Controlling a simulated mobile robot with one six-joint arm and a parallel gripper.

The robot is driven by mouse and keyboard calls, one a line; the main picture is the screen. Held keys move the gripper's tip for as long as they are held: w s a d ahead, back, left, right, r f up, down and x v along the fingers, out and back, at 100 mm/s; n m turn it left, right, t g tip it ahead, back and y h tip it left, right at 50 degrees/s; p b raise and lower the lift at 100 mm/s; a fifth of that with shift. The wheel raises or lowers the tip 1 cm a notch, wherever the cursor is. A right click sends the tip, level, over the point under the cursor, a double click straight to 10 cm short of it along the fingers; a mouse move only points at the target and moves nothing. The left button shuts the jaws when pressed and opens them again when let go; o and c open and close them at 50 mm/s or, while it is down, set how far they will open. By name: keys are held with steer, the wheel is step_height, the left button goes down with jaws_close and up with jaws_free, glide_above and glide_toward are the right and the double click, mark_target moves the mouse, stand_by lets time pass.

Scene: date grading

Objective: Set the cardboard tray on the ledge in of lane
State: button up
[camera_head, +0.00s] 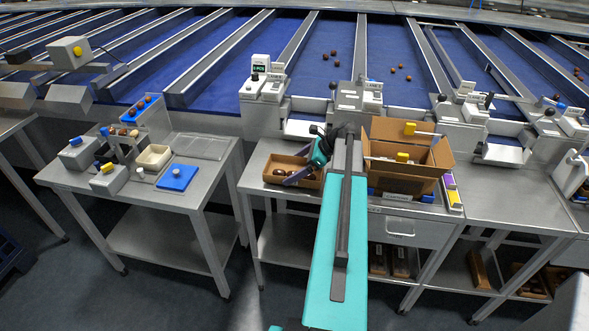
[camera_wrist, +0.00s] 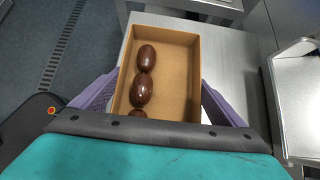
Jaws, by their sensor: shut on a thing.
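The small brown cardboard tray (camera_head: 281,163) is at the left end of the middle steel table, with dark brown dates in it. In the wrist view the tray (camera_wrist: 178,80) lies between my purple fingers, with a row of three glossy dates along its left side. My gripper (camera_head: 297,176) is shut on the tray's two sides. I cannot tell whether the tray's underside touches the table. A pale ledge (camera_head: 303,129) sits at the lane front just behind the tray; a similar ledge (camera_head: 502,153) is at the lane to the right.
A large open carton (camera_head: 405,185) with yellow-topped items stands right of my arm. A grey unit (camera_head: 262,92) with a display stands beside the ledge. The left table (camera_head: 150,190) bears a blue pad (camera_head: 177,177) and a cream bin (camera_head: 153,157). Blue lanes run behind.

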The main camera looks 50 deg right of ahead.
steer(key=shift+f, duration=0.55)
steer(key=shift+f, duration=0.1)
steer(key=o, duration=0.8)
steer(key=b+v, duration=0.3)
steer(key=v, duration=0.9)
stand_by(0.3)
